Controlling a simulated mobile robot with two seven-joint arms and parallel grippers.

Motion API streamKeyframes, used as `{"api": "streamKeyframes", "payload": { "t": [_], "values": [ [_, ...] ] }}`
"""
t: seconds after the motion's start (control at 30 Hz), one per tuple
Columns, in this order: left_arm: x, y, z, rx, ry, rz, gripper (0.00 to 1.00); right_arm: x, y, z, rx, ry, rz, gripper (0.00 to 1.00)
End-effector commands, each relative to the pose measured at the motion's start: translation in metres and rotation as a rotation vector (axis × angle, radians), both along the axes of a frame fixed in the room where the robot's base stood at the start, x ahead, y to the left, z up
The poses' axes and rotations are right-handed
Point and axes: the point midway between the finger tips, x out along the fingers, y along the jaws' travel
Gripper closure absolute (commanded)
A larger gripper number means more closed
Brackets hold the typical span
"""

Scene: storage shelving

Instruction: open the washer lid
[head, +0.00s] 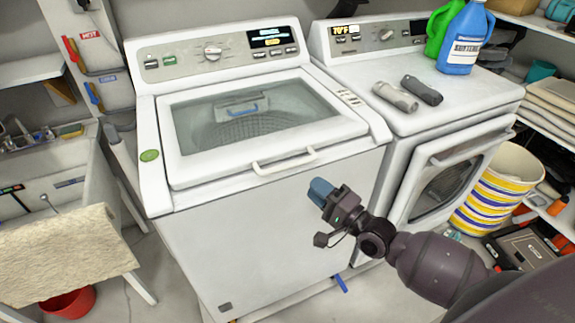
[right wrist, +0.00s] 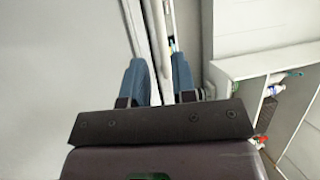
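The white top-load washer (head: 285,235) stands in the middle of the head view. Its lid (head: 180,178), with a large glass window (head: 250,115), lies shut. The lid's handle (head: 283,163) is a white bar on its front edge. My right gripper (head: 320,190) is in front of the washer, to the right of the handle and lower in the picture. In the right wrist view its two blue fingers (right wrist: 160,75) are apart with nothing held. A white bar or edge (right wrist: 158,35) runs ahead of them; I cannot tell whether it is the handle. My left gripper is not in view.
A front-load dryer (head: 425,180) stands right of the washer, with two grey cylindrical items (head: 395,96) and a blue bottle (head: 466,40) on top. A striped basket (head: 497,190) and shelves are farther right. A sink (head: 45,165) with a beige towel (head: 60,255) is at left.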

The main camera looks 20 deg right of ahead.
Motion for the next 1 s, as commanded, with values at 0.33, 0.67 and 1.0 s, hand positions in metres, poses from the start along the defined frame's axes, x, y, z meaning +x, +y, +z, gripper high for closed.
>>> {"api": "streamKeyframes", "payload": {
  "t": [0.33, 0.67, 1.0],
  "values": [
    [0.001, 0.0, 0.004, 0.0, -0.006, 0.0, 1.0, 0.053, 0.023, 0.011, -0.001, -0.003, 0.0, 0.75],
    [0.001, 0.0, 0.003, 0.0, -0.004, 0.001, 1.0, 0.085, 0.036, 0.016, -0.004, 0.001, 0.0, 0.75],
    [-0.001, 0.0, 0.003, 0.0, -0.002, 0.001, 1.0, 0.089, 0.038, 0.017, -0.005, 0.0, 0.0, 0.75]
  ]
}}
